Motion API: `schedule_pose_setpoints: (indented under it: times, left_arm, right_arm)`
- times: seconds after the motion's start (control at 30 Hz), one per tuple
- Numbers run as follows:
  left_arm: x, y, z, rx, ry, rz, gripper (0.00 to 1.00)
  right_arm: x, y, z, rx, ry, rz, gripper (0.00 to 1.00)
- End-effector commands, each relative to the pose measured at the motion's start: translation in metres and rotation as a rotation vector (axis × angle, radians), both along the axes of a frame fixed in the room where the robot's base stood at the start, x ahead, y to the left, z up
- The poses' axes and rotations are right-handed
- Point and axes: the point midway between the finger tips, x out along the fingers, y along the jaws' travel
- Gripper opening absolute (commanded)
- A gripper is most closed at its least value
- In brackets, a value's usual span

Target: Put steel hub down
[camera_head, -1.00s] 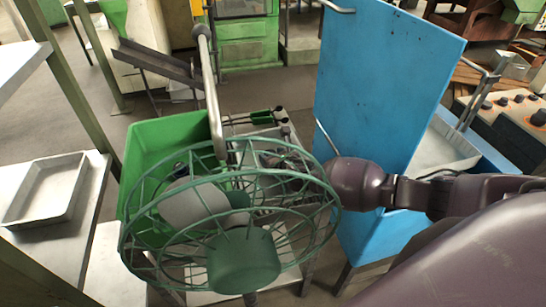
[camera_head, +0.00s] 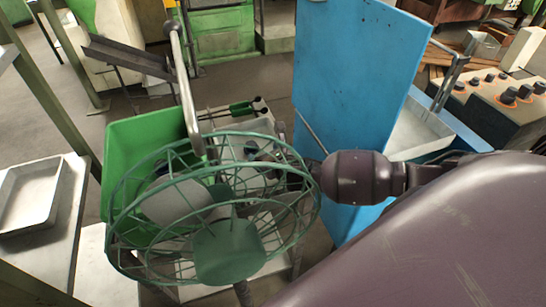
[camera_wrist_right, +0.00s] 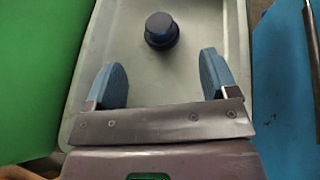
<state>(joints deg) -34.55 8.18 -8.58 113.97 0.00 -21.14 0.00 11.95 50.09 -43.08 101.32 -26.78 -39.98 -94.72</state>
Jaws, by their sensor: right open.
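The steel hub (camera_wrist_right: 161,30) shows in the right wrist view as a dark, bluish round stepped piece. It stands in a grey tray (camera_wrist_right: 205,20), ahead of my right gripper. My right gripper (camera_wrist_right: 162,82) is open, with its two blue-grey fingers wide apart and nothing between them. The hub is beyond the fingertips, apart from both. In the head view my right arm comes in from the right, and its gripper is largely hidden behind a green fan cage. My left gripper is not in view.
The green wire fan cage (camera_head: 225,258) stands in front of the work area. A green bin (camera_head: 125,140) is left of it, and a tall blue panel (camera_head: 350,70) stands behind my right wrist. Another grey tray (camera_head: 28,195) lies on the left table.

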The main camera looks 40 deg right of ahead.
Motion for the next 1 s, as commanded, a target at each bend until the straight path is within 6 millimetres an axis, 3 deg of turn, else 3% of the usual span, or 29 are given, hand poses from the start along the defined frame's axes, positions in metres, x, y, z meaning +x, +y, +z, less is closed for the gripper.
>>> schedule_pose_setpoints:
  times: [0.1,0.3,1.0]
  left_arm:
    - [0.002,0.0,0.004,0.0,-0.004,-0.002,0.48]
    - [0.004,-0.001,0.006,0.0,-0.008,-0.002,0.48]
    - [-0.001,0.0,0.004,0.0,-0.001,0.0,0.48]
  right_arm:
    - [-0.018,0.0,0.008,-0.001,0.001,0.001,0.79]
    - [-0.035,0.001,0.015,0.0,0.001,0.001,0.79]
    - [-0.039,0.001,0.016,0.0,0.0,0.0,0.79]
